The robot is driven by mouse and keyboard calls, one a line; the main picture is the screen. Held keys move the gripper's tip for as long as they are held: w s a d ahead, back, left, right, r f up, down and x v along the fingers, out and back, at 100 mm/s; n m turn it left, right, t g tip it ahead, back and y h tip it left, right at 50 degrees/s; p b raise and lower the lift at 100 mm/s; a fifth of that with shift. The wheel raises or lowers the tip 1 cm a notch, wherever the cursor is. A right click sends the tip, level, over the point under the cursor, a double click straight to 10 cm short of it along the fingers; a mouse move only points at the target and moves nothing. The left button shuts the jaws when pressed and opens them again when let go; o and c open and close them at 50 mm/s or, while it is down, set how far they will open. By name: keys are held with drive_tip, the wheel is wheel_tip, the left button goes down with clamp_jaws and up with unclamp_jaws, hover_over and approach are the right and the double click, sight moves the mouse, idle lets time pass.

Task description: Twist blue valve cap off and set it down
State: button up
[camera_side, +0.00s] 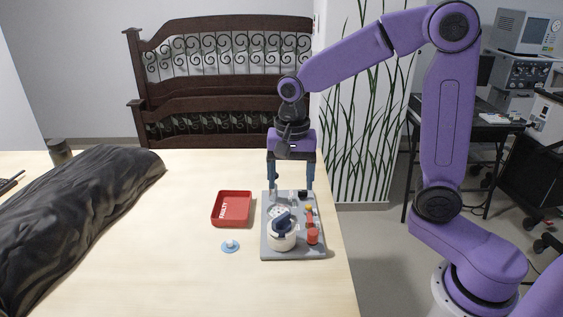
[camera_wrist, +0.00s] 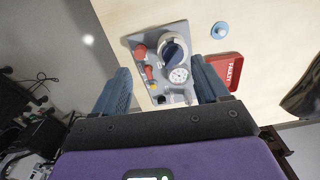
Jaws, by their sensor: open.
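A dark blue cap (camera_side: 282,220) with a raised grip sits on top of a round white valve body (camera_side: 281,242) at the near left of a grey panel (camera_side: 292,254). In the wrist view the blue cap (camera_wrist: 174,53) shows on the valve just beyond the fingers. My gripper (camera_side: 291,190) is open and empty, pointing down over the far end of the panel, behind the cap. Its fingers (camera_wrist: 161,78) show apart in the wrist view, with a round gauge (camera_wrist: 179,75) between them. The cap touches neither finger.
A light blue disc with a white peg (camera_side: 230,246) lies on the wooden table. A red tray marked FAULTY (camera_side: 233,194) is left of the panel. Red fittings (camera_side: 313,235) stand along the panel's right side.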

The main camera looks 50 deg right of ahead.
sight(281, 216)
drive_tip(key=w+d+m, duration=0.4)
drive_tip(key=w+m, duration=0.2)
drive_tip(key=m, duration=0.2)
drive_tip(key=f, duration=1.8)
drive_tip(key=shift+w+a, duration=0.15)
drive_tip(key=shift+a, duration=0.05)
drive_tip(key=c, duration=0.9)
drive_tip(key=o, duration=0.5)
drive_tip(key=c, duration=0.4)
drive_tip(key=n, duration=0.4)
